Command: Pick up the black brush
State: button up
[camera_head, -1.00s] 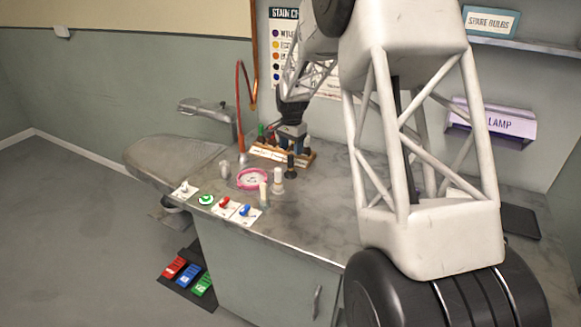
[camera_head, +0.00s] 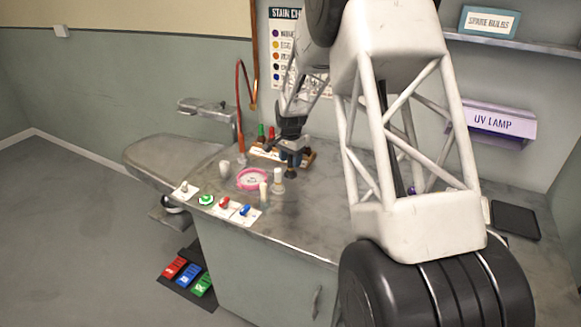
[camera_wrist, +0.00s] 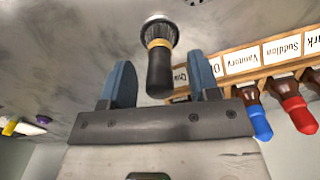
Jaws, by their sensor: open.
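The black brush has a black handle, a yellow band and a wide bristle end. In the wrist view the brush (camera_wrist: 159,68) has its handle toward me, between the two blue fingers of my gripper (camera_wrist: 162,78), with visible gaps on both sides. In the head view the brush (camera_head: 290,174) stands on the counter, its upper part hidden by my gripper (camera_head: 291,158). My gripper is open and empty, close above and around the handle's end; exact depth is hard to tell.
A wooden rack (camera_wrist: 262,62) with labels and red- and blue-tipped bottles (camera_wrist: 292,108) is close to the right finger in the wrist view. In the head view a white bottle (camera_head: 278,182) and a pink-rimmed dish (camera_head: 253,180) stand left of the brush on the counter (camera_head: 310,225).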

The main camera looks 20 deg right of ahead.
jog(key=shift+f, duration=0.85)
jog(key=c, duration=1)
jog(key=shift+r, duration=0.2)
jog(key=shift+r, duration=0.5)
jog(key=shift+s+r, duration=0.15)
jog(key=shift+r, duration=0.45)
jog(key=shift+s+r, duration=0.15)
jog(key=shift+r, duration=0.4)
jog(key=s, duration=0.5)
jog(key=s+a+r, duration=0.1)
jog(key=s, duration=0.4)
jog(key=s+a, duration=0.1)
jog(key=s, duration=0.4)
jog(key=shift+s+a+r, duration=0.1)
jog(key=shift+a+r, duration=0.05)
jog(key=shift+r, duration=0.05)
